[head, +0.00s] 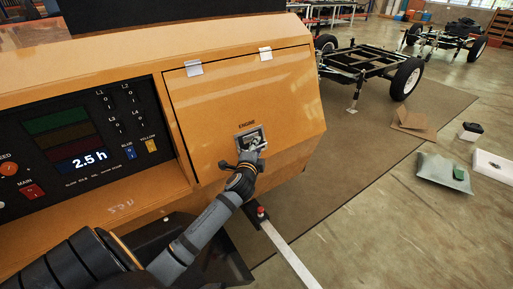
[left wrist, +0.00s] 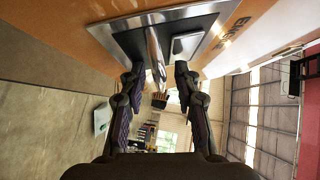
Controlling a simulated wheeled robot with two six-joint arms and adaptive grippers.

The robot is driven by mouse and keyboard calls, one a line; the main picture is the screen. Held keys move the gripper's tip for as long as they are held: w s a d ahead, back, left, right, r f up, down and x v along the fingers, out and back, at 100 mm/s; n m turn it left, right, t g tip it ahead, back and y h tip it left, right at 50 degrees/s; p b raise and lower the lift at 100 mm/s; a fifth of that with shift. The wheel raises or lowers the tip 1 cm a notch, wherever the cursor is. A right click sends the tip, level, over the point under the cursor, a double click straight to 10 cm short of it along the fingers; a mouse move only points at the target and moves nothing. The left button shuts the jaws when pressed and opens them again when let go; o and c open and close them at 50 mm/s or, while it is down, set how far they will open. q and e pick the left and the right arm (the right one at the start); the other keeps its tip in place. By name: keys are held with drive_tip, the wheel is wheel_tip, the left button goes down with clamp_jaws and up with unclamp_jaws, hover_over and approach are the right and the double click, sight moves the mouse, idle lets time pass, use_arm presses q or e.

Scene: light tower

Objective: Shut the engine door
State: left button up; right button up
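The engine door (head: 225,105) is an orange panel under two silver hinges on the machine's slanted face, marked ENGINE. It looks flush or nearly flush with the face; a small gap cannot be ruled out. Its silver latch (head: 250,138) sits near the lower edge. My left gripper (head: 250,155) is at the latch, partly covering it. In the left wrist view my left gripper (left wrist: 158,75) is open, its fingers apart on either side below the latch's metal lever (left wrist: 154,50) in its recessed plate (left wrist: 115,35). Contact cannot be told. My right gripper is out of view.
A black control panel (head: 85,135) with buttons and a 2.5 h display is left of the door. A white bar (head: 290,255) with a red knob (head: 261,212) extends below. A wheeled chassis (head: 365,62), cardboard (head: 412,122) and a grey bag (head: 444,172) lie on the floor at right.

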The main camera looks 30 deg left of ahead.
use_arm(q)
clamp_jaws()
drive_tip(key=a+f+b, duration=0.1)
drive_tip(key=b, duration=0.1)
drive_tip(key=w+a+f+b, duration=0.1)
drive_tip(key=a+b, duration=0.1)
drive_tip(key=shift+w+a+m+t+y, duration=0.1)
drive_tip(key=shift+m+t+y, duration=0.2)
drive_tip(key=shift+m, duration=0.1)
drive_tip(key=shift+r, duration=0.3)
unclamp_jaws()
drive_tip(key=shift+a+f, duration=0.1)
drive_tip(key=v, duration=1.2)
